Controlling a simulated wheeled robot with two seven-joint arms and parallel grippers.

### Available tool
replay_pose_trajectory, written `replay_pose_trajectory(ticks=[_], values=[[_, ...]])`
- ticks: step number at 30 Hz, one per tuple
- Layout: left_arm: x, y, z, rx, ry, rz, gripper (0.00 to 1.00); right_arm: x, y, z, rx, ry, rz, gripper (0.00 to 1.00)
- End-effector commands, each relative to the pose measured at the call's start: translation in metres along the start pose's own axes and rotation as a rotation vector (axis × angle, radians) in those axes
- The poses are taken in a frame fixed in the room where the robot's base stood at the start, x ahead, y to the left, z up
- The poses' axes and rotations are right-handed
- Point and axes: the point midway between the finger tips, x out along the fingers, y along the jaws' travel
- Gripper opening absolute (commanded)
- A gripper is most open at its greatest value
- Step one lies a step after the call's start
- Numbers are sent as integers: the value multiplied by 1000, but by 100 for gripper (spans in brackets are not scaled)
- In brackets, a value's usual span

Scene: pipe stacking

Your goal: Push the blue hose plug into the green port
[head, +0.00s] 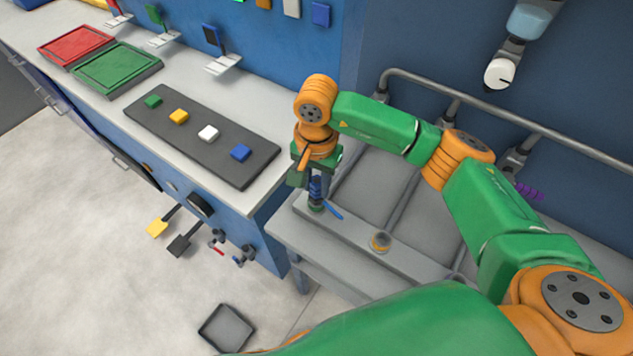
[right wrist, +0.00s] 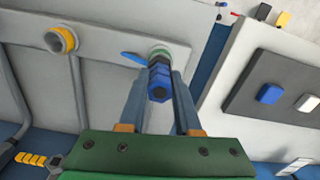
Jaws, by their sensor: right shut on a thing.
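The blue hose plug (head: 316,187) is upright between the fingers of my right gripper (head: 315,182), which is shut on it. It also shows in the right wrist view (right wrist: 158,82), end-on with a dark hexagonal back, between my two fingers. The green port (head: 316,208) is a ring on the grey ledge directly below the plug; it also shows in the right wrist view (right wrist: 159,52), partly hidden by the plug. The plug's far end lines up with the port and looks to meet it; I cannot tell how deep it sits. My left gripper is out of view.
A blue lever (head: 333,212) sticks out beside the port. An orange-yellow ringed port (head: 380,242) lies farther along the ledge. A black board (head: 200,136) with coloured blocks lies on the counter to the left. A grey pipe rail (head: 480,115) runs along the wall behind.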

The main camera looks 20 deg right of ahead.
Motion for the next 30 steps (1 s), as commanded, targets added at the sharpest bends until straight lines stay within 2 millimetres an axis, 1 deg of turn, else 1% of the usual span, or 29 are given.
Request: replay_pose_trajectory(ticks=[7, 13, 14, 15, 17, 18, 26, 28, 30], values=[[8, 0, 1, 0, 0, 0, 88, 7, 0, 0, 0, 0, 1, 0], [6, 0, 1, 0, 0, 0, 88, 6, 0, 0, 0, 0, 1, 0], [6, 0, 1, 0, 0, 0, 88, 6, 0, 0, 0, 0, 0, 35], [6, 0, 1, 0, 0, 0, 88, 6, 0, 0, 0, 0, 0, 46], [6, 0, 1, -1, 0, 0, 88, 6, 0, 0, 0, 0, 0, 62], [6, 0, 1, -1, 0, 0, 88, 6, 0, 0, 0, 0, 0, 67], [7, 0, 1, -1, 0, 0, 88, 5, 0, 0, 0, 0, 0, 67], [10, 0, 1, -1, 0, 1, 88, 0, -1, 0, 0, 1, -3, 67], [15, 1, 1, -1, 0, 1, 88, -13, -1, -1, -1, 3, -6, 67]])
